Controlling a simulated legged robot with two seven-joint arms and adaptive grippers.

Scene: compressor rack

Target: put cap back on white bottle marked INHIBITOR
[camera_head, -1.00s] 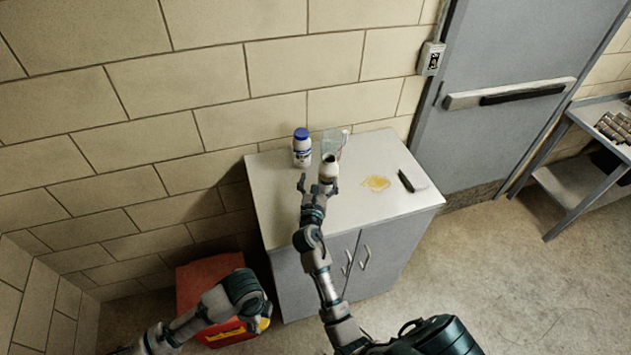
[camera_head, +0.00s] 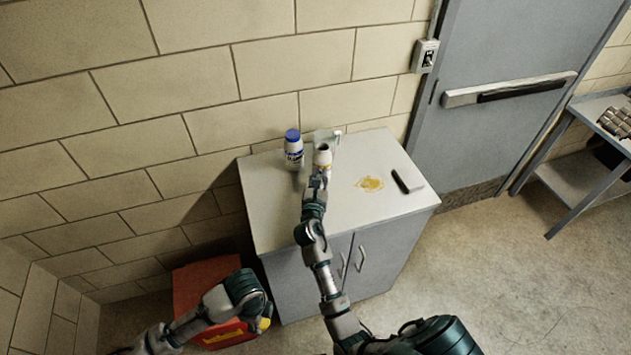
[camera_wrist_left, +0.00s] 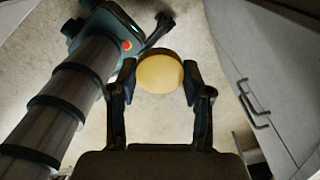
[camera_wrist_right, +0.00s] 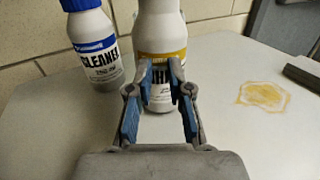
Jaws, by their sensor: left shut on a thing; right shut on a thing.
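A white bottle with a yellow label band (camera_head: 322,158) is at the cabinet top, with its dark mouth open. In the right wrist view the bottle (camera_wrist_right: 160,30) is upright between my fingers, which hide most of its lettering, so I cannot read the name. My right gripper (camera_head: 318,181) is shut on this bottle; its fingers also show in the right wrist view (camera_wrist_right: 161,82). My left gripper (camera_wrist_left: 160,80) is shut on a round yellow cap (camera_wrist_left: 159,72). In the head view the cap (camera_head: 265,325) is low, in front of the red box.
A white CLEANER bottle with blue cap (camera_head: 293,150) stands left of the held bottle. A clear vessel (camera_head: 333,136) is behind it. A yellow puddle (camera_head: 369,184) and a dark block (camera_head: 406,181) lie right on the cabinet top (camera_head: 270,215). A red box (camera_head: 190,290) is on the floor.

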